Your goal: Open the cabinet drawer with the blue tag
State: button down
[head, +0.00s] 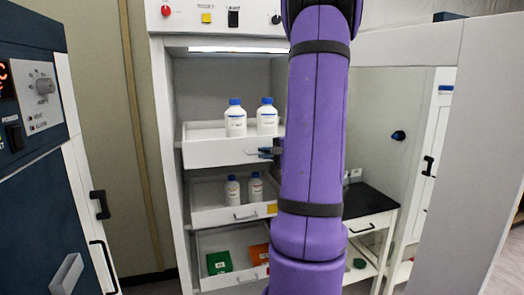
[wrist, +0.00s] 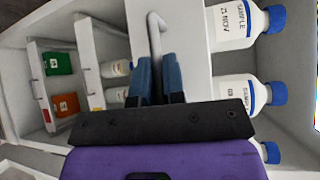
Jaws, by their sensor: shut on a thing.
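The cabinet (head: 164,150) stands open with three white drawers. The top drawer (head: 215,154) holds white bottles with blue caps and sticks out from the cabinet. My gripper (head: 268,152) is at this drawer's front; in the wrist view its blue fingers (wrist: 158,85) are shut on the grey bar handle (wrist: 155,35). No blue tag shows clearly; the front beside the handle is partly hidden by my gripper. The middle drawer (head: 215,217) bears a yellow tag (head: 271,208). The bottom drawer (wrist: 38,90) has a red-orange tag and holds green and orange boxes.
An open door panel (head: 450,170) stands to the right of the cabinet. A dark-fronted machine (head: 30,180) with handles stands close at left. A small black-topped table (head: 365,204) is behind my arm at right.

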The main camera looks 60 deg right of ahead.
jog(key=shift+s+a, duration=0.35)
jog(key=shift+s, duration=0.1)
jog(key=c, duration=1.5)
grip_release()
jog(key=shift+s, duration=0.1)
jog(key=s, duration=0.3)
jog(key=s+r, duration=0.1)
jog(key=s, duration=0.3)
jog(key=s+d, duration=0.1)
jog(key=s, duration=0.2)
jog(key=shift+s+r, duration=0.25)
